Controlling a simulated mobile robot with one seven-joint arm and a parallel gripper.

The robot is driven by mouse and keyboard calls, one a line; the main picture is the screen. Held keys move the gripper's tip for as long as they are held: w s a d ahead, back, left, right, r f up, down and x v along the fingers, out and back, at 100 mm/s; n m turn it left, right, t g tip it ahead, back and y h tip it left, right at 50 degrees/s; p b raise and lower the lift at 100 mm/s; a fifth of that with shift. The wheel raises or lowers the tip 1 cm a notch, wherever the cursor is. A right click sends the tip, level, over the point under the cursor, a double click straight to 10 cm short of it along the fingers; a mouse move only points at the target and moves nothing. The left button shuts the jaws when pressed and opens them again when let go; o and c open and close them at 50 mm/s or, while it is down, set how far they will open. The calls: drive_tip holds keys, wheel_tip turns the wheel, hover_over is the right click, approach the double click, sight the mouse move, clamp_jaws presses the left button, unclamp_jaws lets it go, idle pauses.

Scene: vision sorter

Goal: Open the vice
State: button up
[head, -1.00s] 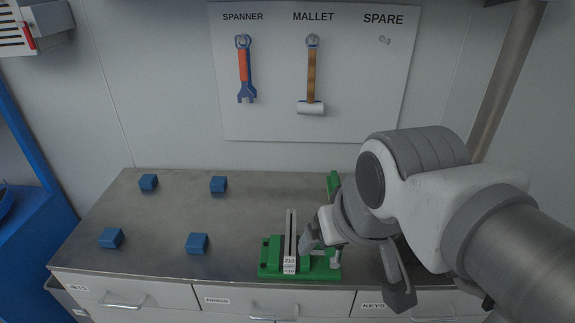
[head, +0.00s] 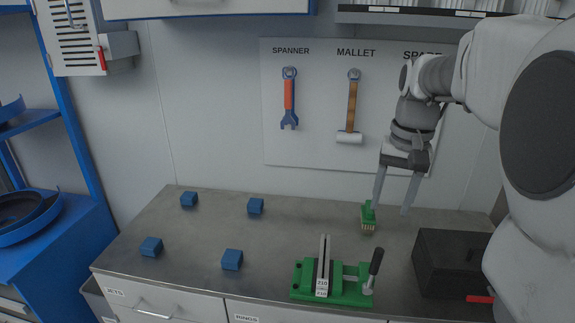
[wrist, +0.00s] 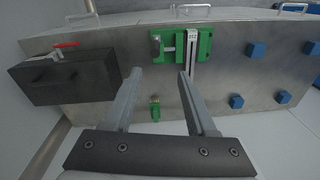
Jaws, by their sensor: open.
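The green vice (head: 305,280) stands at the front of the metal bench in the head view. A light labelled bar (head: 323,265) stands in it between its jaws, and its dark-knobbed handle (head: 375,262) tilts up on the right. The vice also shows at the top of the wrist view (wrist: 204,46). My gripper (head: 393,208) is open and empty, fingers pointing down, well above the back of the bench and apart from the vice. In the wrist view its two fingers (wrist: 160,74) are spread wide with nothing between the tips.
A black box (head: 445,262) with a red catch sits to the right. Several blue blocks (head: 232,260) lie on the left half. A spanner (head: 289,98) and mallet (head: 352,105) hang on the wall board.

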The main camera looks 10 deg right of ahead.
sight(376, 262)
drive_tip(key=shift+g, duration=0.3)
drive_tip(key=f, duration=0.6)
drive_tip(key=w+f+b, duration=0.1)
drive_tip(key=f, duration=1.1)
drive_tip(key=shift+w+d+f, duration=0.2)
drive_tip(key=shift+w+d, duration=0.1)
drive_tip(key=shift+d, duration=0.05)
clamp_jaws()
idle(0.4)
